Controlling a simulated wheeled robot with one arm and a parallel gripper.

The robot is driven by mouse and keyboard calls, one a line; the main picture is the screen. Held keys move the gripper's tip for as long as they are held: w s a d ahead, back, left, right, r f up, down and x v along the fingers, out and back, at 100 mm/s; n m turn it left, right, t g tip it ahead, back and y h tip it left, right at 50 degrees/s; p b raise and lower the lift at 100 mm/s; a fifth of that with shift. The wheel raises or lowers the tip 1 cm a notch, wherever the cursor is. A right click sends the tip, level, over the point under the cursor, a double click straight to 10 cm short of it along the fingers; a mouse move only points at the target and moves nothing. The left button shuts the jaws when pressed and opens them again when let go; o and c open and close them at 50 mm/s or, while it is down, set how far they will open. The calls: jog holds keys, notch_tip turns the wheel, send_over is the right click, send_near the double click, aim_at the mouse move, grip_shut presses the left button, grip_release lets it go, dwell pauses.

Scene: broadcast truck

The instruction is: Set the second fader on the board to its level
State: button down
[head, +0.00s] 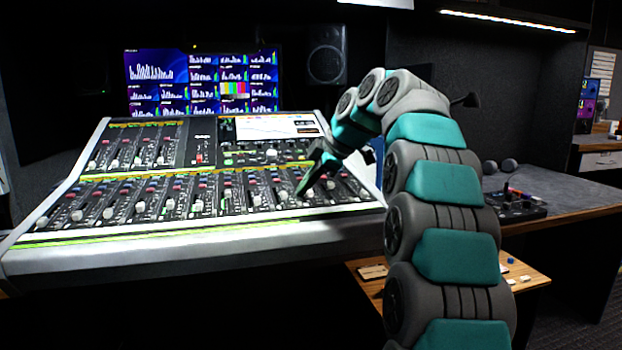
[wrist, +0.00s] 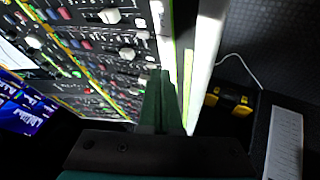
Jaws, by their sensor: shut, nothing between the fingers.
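The mixing board (head: 190,234) is a sloped console with a front row of pale fader caps. Counted from the left, the second front-row fader cap (head: 77,215) sits low on its strip, well left of my gripper. My gripper (head: 303,190) is shut and empty, pointing down at the right part of the front row. In the wrist view my closed fingers (wrist: 160,78) are over the board's front edge, with a white fader cap (wrist: 127,52) just beyond them to the left. I cannot tell whether the fingers touch the board. The marked level is too small to read.
A meter screen (head: 203,80) stands behind the board, with a speaker (head: 326,54) to its right. A grey desk (head: 570,195) with a small control panel (head: 515,208) is on the right. In the wrist view a black and yellow object (wrist: 228,102) lies below the board's edge.

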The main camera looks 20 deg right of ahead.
aim_at(285, 195)
jog(key=x, duration=0.5)
jog(key=shift+w+f, duration=0.15)
jog(key=shift+w, duration=0.15)
jog(key=shift+w+r+p, duration=0.15)
jog(key=shift+w+p, duration=0.3)
jog(key=shift+w, duration=0.45)
jog(key=shift+w+r+p, duration=0.15)
jog(key=shift+w+p, duration=0.3)
jog(key=shift+w, duration=0.45)
jog(key=shift+w+r, duration=0.1)
jog(key=shift+w, duration=0.8)
jog(key=shift+s, duration=0.1)
